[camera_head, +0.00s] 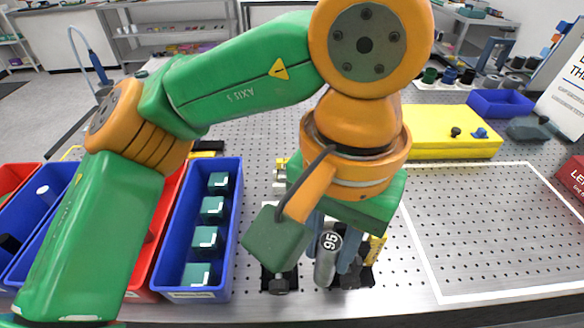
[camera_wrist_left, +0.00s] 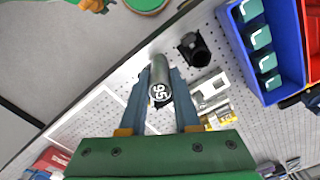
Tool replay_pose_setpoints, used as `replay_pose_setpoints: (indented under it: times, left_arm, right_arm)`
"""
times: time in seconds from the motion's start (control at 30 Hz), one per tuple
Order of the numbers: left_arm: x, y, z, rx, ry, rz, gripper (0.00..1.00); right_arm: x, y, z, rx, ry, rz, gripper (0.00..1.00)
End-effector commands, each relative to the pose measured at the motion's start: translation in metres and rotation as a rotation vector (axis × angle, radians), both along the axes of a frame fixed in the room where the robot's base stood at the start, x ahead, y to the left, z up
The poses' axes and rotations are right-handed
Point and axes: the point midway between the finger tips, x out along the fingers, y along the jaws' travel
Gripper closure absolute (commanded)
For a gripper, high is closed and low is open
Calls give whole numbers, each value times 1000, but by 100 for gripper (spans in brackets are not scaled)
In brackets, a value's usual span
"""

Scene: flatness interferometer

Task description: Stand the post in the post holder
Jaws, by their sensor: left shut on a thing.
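My left gripper (camera_head: 333,252) is shut on a grey cylindrical post (camera_head: 326,262) with "95" on its dark end cap. The post and fingers also show in the wrist view, with the post (camera_wrist_left: 157,75) between the two blue-grey fingers. A black post holder (camera_wrist_left: 194,49) stands on the perforated board beside the post, apart from it. In the head view a dark base (camera_head: 279,283) shows left of the post, its upper part hidden by my wrist. Another dark base (camera_head: 357,277) shows just right of the post, partly hidden. I cannot tell whether the post's lower end touches anything.
A blue bin (camera_head: 233,230) with several teal blocks stands at the left, beside red and blue bins. A yellow case (camera_head: 455,148) lies at the back right, near a small blue bin (camera_head: 500,103). The white-outlined area (camera_head: 480,225) at the right is clear.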

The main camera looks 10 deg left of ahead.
Motion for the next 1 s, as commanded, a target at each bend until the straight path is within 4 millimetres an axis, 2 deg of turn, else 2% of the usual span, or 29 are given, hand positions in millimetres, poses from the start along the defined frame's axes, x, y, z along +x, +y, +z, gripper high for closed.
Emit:
replay_pose_setpoints:
  times: [0.1,0.2,0.3,0.5,0.6,0.7,1.0]
  left_arm:
    - [21,35,-14,0,4,10,100]
    - [33,53,-41,2,6,6,100]
    - [40,65,-58,1,5,6,100]
    - [49,79,-79,2,4,4,100]
    - [49,78,-96,1,5,4,100]
    - [49,77,-106,-1,1,3,100]
    - [50,77,-112,-1,-1,5,100]
  right_arm:
    - [1,-3,10,-6,-1,0,31]
    - [1,-5,12,-9,-2,1,31]
    - [1,-5,15,-9,-3,1,31]
    - [1,-1,22,-2,-3,-1,31]
    - [1,1,33,2,-3,-2,31]
    - [1,2,34,4,-2,-3,31]
    - [1,2,27,4,-1,-3,31]
